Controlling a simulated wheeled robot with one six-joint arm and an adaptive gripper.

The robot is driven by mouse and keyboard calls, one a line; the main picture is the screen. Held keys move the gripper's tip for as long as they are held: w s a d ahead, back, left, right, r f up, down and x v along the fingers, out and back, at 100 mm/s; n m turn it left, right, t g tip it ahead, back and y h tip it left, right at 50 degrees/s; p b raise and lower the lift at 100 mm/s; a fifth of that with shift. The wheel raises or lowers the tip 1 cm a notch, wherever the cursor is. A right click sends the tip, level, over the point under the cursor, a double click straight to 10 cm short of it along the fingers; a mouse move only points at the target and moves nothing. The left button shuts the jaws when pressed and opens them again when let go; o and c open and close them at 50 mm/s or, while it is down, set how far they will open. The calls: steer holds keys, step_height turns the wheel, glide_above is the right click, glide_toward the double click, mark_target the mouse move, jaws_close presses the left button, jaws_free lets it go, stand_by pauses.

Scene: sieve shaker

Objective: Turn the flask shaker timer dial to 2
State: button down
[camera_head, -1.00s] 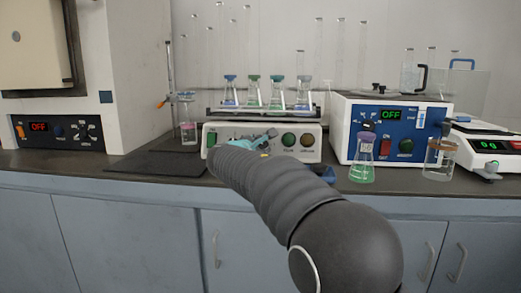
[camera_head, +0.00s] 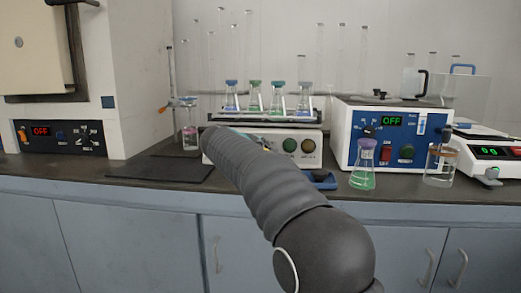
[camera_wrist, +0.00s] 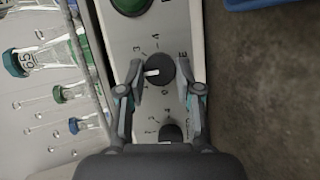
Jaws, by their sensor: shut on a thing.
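The flask shaker (camera_head: 312,132) is a white box with a rack of stoppered flasks on top. My gripper reaches its front panel, but in the head view my arm hides the fingers and the dial. In the wrist view my gripper (camera_wrist: 164,68) has a finger on each side of a round black dial (camera_wrist: 161,68) and is shut on it. The dial's white pointer mark faces left in that view. Numbers, among them 3 and 4, are printed around it. The number at the pointer is too small to read surely. A second black knob (camera_wrist: 171,131) sits nearer my palm.
A green round button (camera_wrist: 130,3) lies beyond the dial. Right of the shaker stand a blue-fronted device (camera_head: 350,150), a flask of green liquid (camera_head: 362,180), a beaker (camera_head: 440,172) and a balance (camera_head: 487,140). A dark mat (camera_head: 160,170) lies left.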

stand_by(0.4)
steer(key=c, duration=0.8)
jaws_free()
steer(key=shift+o, duration=0.2)
steer(key=v, duration=1.2)
